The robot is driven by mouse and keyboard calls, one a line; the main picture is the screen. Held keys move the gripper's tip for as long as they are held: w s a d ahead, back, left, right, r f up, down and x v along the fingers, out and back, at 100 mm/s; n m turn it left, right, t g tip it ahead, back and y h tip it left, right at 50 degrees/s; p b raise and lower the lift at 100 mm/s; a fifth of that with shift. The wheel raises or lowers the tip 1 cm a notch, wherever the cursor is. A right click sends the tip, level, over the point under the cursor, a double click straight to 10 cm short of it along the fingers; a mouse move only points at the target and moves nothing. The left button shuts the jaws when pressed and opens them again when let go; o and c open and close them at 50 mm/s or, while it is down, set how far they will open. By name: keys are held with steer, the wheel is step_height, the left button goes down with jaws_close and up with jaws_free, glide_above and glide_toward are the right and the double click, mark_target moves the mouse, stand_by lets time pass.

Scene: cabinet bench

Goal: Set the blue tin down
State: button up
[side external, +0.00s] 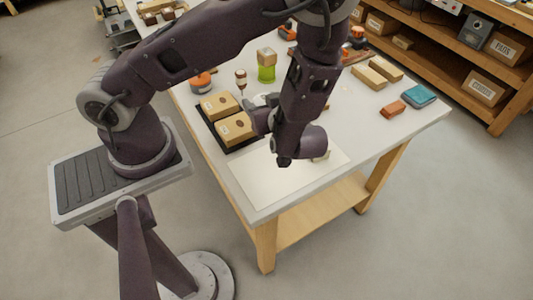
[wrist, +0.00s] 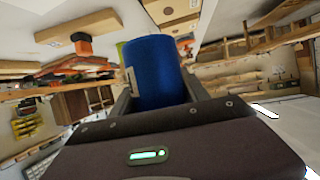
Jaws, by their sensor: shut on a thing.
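The blue tin (wrist: 156,72) stands out in the wrist view, a plain blue cylinder with a pale label edge on its left side. My gripper (wrist: 160,92) is shut on it, with one finger on each side. In the side external view my gripper (side external: 263,121) is over the bench, beside the cardboard boxes. The tin is hidden there behind my arm. I cannot tell how high the tin is above the bench.
Two cardboard boxes (side external: 235,130) sit on a black tray (side external: 246,148). A green can with a wooden block (side external: 266,57) on top stands behind. An orange block (side external: 393,109) and a teal box (side external: 422,95) lie right.

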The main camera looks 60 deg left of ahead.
step_height(320, 180, down, 12)
steer(key=shift+r, duration=0.2)
steer(key=o, duration=1.6)
steer(key=shift+f, duration=0.15)
